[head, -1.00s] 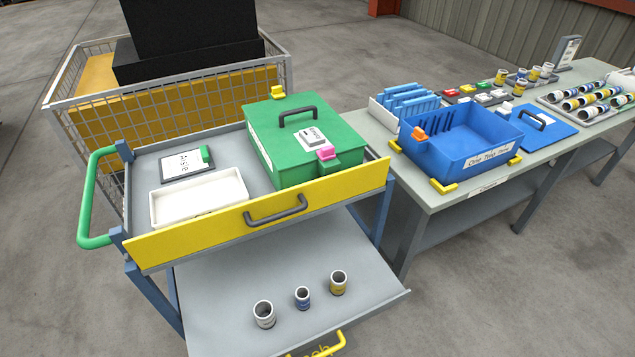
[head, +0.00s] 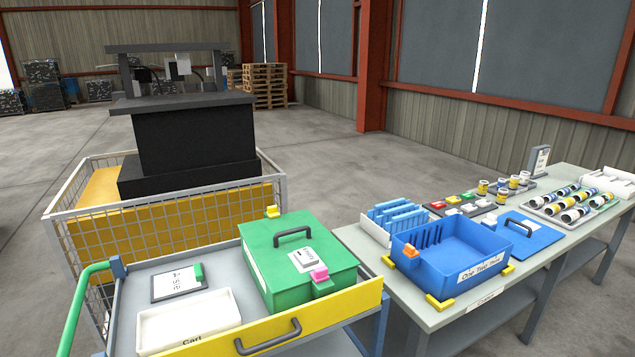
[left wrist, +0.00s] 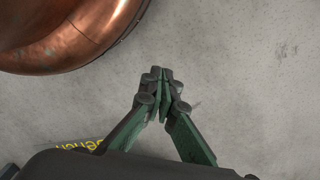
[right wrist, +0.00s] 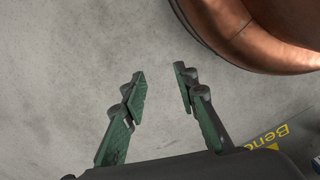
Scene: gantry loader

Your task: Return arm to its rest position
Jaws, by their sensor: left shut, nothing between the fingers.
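Neither of my arms shows in the head view. In the left wrist view my left gripper (left wrist: 165,88) is shut, its fingertips together with nothing between them, over bare grey floor. In the right wrist view my right gripper (right wrist: 160,85) is open and empty, its fingers apart over bare grey floor. A copper-coloured rounded body shows at the upper left of the left wrist view (left wrist: 65,40) and at the upper right of the right wrist view (right wrist: 255,35), apart from the fingers.
A cart (head: 115,310) holds a green lidded box (head: 262,245) and a white tray (head: 195,318). To its right, a bench (head: 440,318) holds a blue bin (head: 455,262) and several cans. A mesh cage (head: 70,235) and black machine (head: 195,140) stand behind. Floor lies open beyond.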

